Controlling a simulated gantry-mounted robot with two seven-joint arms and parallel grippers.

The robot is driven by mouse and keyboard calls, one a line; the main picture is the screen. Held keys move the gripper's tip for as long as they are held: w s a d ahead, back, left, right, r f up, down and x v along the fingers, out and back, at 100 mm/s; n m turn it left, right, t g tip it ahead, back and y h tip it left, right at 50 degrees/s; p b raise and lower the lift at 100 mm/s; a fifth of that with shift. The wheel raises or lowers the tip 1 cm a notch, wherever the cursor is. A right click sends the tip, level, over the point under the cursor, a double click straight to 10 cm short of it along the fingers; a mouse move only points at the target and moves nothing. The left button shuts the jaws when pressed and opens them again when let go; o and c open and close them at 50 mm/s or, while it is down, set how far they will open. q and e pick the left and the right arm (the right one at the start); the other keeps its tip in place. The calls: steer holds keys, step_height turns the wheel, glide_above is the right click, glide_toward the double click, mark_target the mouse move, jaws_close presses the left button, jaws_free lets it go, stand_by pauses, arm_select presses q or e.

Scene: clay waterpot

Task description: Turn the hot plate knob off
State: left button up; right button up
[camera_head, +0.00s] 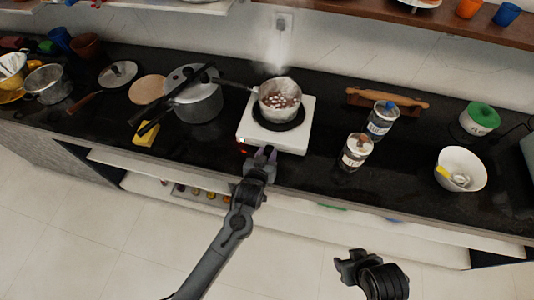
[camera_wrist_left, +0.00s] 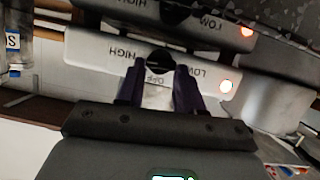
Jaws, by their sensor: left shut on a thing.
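The white hot plate (camera_head: 305,136) stands on the dark counter with a steaming pan (camera_head: 280,90) on its burner. Its dark knob (camera_wrist_left: 160,59) is on the front panel (camera_wrist_left: 107,52), among the labels HIGH, LOW and OFF. A red light (camera_wrist_left: 226,86) on the panel glows. My left gripper (camera_head: 266,154) is at the hot plate's front edge. In the left wrist view its fingers (camera_wrist_left: 160,82) are shut on the knob, one on each side. My right gripper (camera_head: 345,270) is low in front of the counter, away from everything; its jaw opening is unclear.
A pressure cooker (camera_head: 197,101) and a yellow sponge (camera_head: 146,134) are left of the hot plate. Two jars (camera_head: 356,151) (camera_head: 382,118), a rolling pin (camera_head: 400,98) and a white bowl (camera_head: 462,158) are to the right. The floor in front is clear.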

arm_select(q)
steer(key=shift+a+n+h+p, duration=0.25)
steer(key=shift+n+h+p, duration=0.45)
steer(key=shift+n+p, duration=0.2)
steer(key=shift+w+a+f+n+h+p, duration=0.1)
steer(key=shift+n+h+p, duration=0.25)
steer(key=shift+n, duration=0.2)
steer(key=shift+a+f+n+h+p, duration=0.1)
steer(key=shift+n+h+p, duration=0.15)
steer(key=shift+n+h, duration=0.25)
steer(key=o, duration=1)
steer(key=shift+o, duration=0.2)
steer(key=p+v, duration=0.2)
steer(key=v, duration=0.9)
steer(key=shift+r, duration=0.25)
